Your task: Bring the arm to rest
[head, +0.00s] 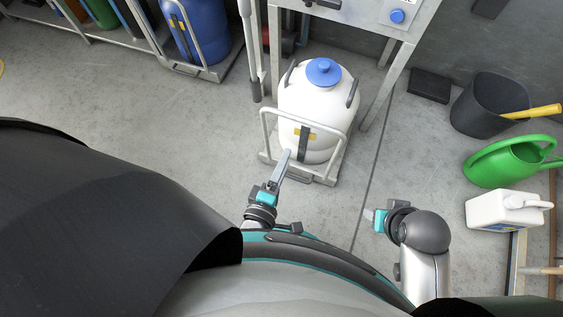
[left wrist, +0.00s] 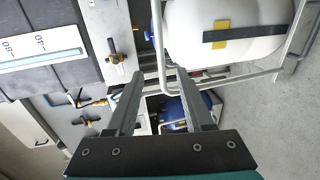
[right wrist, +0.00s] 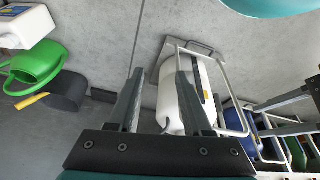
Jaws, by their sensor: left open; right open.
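My left gripper (head: 284,165) reaches out in front of the white tank with a blue lid (head: 316,105), near its trolley frame. In the left wrist view its jaws (left wrist: 155,85) are apart with nothing held between them; the trolley's pale tube shows beyond them. My right gripper (head: 368,217) is low over the floor, right of the tank in the head view. In the right wrist view its jaws (right wrist: 158,85) are apart and empty, with the white tank (right wrist: 172,100) beyond. Whether the left finger touches the trolley I cannot tell.
A blue drum (head: 196,30) stands on a trolley at the upper left. On the right are a dark bucket (head: 480,105), a green watering can (head: 495,163) and a white jug (head: 497,210). A workbench frame (head: 405,45) stands behind. The floor at left is clear.

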